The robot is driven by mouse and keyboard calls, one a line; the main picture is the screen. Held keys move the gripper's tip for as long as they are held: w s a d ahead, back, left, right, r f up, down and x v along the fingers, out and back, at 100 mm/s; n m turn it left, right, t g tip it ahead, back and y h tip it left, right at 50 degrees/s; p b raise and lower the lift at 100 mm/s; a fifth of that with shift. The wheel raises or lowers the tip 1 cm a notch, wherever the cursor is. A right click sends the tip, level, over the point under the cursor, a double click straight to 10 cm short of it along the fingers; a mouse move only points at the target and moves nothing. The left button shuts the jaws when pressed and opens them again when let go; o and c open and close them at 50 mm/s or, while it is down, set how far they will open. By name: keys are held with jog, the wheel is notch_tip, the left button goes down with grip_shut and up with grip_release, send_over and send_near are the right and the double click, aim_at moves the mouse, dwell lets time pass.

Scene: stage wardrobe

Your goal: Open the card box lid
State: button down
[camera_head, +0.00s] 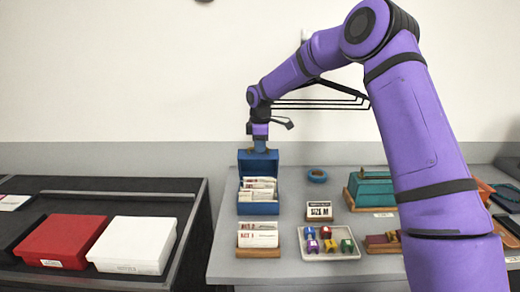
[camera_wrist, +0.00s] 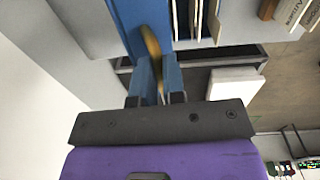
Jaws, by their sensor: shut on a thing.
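The blue card box (camera_head: 258,209) stands on the grey table, with white cards (camera_head: 259,186) showing inside. Its blue lid (camera_head: 258,164) is raised and stands up at the back of the box. My gripper (camera_head: 260,147) is at the top edge of the lid, pointing down, and is shut on it. In the wrist view the blue fingers (camera_wrist: 157,82) close around a brownish-gold piece (camera_wrist: 152,45) by the blue lid (camera_wrist: 126,14). The exact contact is partly hidden by the fingers.
Before the box is a card holder (camera_head: 258,252). To its right are a sign (camera_head: 319,211), a tray of coloured pieces (camera_head: 329,255), a blue ring (camera_head: 317,175) and a teal box (camera_head: 372,190). Red (camera_head: 61,241) and white (camera_head: 134,245) boxes lie left. A hanger (camera_head: 318,102) hangs behind.

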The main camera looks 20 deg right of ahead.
jog(key=shift+d+f, duration=0.2)
jog(key=shift+f, duration=0.15)
jog(key=c, duration=1.5)
grip_release()
jog(key=shift+w, duration=0.1)
jog(key=shift+w+d, duration=0.1)
jog(key=shift+s+r, duration=0.15)
jog(key=shift+r, duration=2.65)
jog(key=shift+s+r, duration=0.1)
jog(key=shift+r, duration=2.65)
